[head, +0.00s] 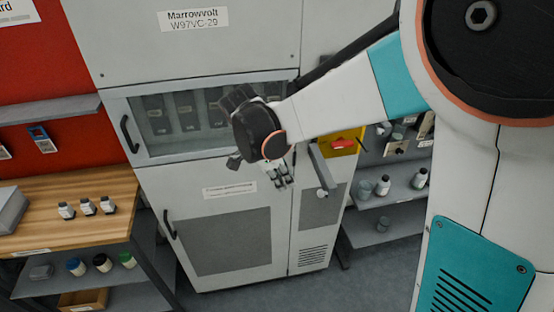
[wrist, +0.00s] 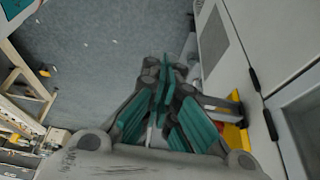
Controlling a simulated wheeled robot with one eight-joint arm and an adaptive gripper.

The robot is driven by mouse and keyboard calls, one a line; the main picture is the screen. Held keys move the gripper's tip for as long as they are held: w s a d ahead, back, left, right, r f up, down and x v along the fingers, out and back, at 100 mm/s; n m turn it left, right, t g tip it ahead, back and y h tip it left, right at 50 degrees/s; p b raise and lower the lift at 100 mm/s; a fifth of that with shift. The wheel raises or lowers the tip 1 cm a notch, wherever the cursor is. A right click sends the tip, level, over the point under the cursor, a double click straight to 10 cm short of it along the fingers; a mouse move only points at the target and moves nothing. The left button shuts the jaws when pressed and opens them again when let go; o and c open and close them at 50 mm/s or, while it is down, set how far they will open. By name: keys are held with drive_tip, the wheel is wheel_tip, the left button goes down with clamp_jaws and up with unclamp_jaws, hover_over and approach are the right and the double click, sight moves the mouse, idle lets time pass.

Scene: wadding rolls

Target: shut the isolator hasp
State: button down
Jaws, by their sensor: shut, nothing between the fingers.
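The yellow isolator plate (head: 357,135) with a red handle (head: 343,143) is on the right part of the grey cabinet front. A grey bar (head: 319,165), possibly the hasp, stands out beside it on the left; I cannot tell its exact angle. My gripper (head: 278,180) is in front of the cabinet, left of the bar and apart from it in the picture. Its fingers are shut and empty. In the wrist view my gripper (wrist: 164,80) points down past the cabinet face, with the yellow plate (wrist: 243,137) and a grey bar (wrist: 222,103) partly hidden behind the fingers.
The cabinet (head: 150,180) has a windowed upper door and a lower door with dark handles. A wooden bench (head: 40,232) with small bottles stands left. Shelves (head: 400,188) with jars stand right. The floor (wrist: 90,65) before the cabinet looks clear.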

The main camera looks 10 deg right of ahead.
drive_tip(key=d+f, duration=0.5)
drive_tip(key=d, duration=0.1)
drive_tip(key=shift+f+b, duration=0.2)
drive_tip(key=shift+b, duration=0.25)
drive_tip(key=shift+s+d, duration=0.15)
drive_tip(key=shift+s, duration=0.05)
